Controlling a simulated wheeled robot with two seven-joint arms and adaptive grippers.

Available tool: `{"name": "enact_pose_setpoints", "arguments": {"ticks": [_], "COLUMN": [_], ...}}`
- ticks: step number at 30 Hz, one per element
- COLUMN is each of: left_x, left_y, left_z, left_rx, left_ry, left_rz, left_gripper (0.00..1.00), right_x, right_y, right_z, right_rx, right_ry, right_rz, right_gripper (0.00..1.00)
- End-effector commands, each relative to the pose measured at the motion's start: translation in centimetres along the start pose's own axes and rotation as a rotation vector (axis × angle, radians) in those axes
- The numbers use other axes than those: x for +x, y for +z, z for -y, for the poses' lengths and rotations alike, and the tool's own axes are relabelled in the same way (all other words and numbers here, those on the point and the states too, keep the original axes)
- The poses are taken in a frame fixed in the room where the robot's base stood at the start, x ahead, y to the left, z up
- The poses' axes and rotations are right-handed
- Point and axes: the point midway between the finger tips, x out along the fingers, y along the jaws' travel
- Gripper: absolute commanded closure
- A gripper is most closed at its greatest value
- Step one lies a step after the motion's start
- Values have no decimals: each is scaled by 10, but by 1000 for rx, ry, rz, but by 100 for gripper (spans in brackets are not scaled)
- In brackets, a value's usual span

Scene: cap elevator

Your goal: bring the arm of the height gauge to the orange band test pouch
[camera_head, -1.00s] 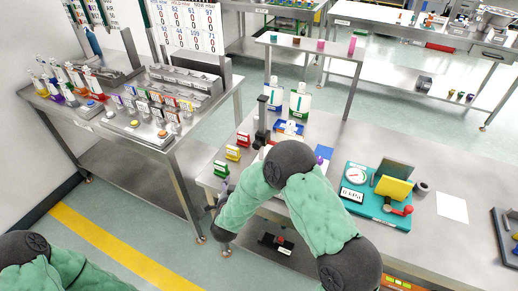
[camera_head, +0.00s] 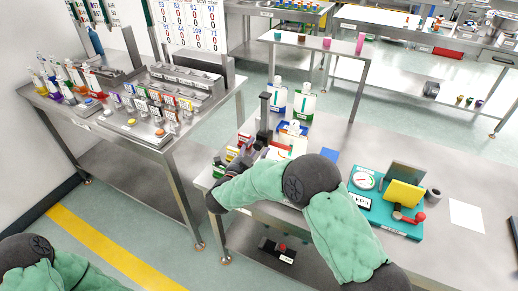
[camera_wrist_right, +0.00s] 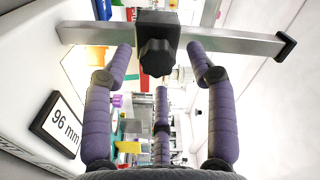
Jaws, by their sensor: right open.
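The height gauge (camera_head: 264,118) is a dark upright column near the left end of the steel bench. In the right wrist view, its black block with a star-shaped knob (camera_wrist_right: 157,58) sits on a metal bar (camera_wrist_right: 230,40), and a display (camera_wrist_right: 58,124) reads 96 mm. My right gripper (camera_wrist_right: 160,70) is open, its purple fingers spread around the knob; I cannot tell whether they touch it. I cannot make out an orange band on either. My left gripper is out of view.
Small red (camera_head: 244,140) and yellow (camera_head: 232,153) blocks stand left of the gauge, close to my right forearm. A teal board with a dial (camera_head: 363,181) and yellow panel lies to the right. A white sheet (camera_head: 466,215) lies on otherwise clear bench.

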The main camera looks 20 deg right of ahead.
Motion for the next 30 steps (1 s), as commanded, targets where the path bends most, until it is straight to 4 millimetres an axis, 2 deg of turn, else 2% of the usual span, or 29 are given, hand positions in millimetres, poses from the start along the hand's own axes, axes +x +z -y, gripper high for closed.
{"name": "enact_pose_setpoints", "arguments": {"ticks": [6,17,22,30], "left_x": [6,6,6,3], "left_y": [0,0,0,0], "left_z": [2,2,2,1], "left_rx": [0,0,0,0], "left_ry": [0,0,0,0], "left_rz": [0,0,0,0], "left_gripper": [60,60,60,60], "right_x": [22,26,26,26], "right_y": [1,0,0,-3], "right_z": [-1,0,0,4], "right_rx": [-1,-1,-1,0], "right_ry": [1,0,0,0], "right_rz": [0,2,2,0], "right_gripper": [43,43,88,90]}}
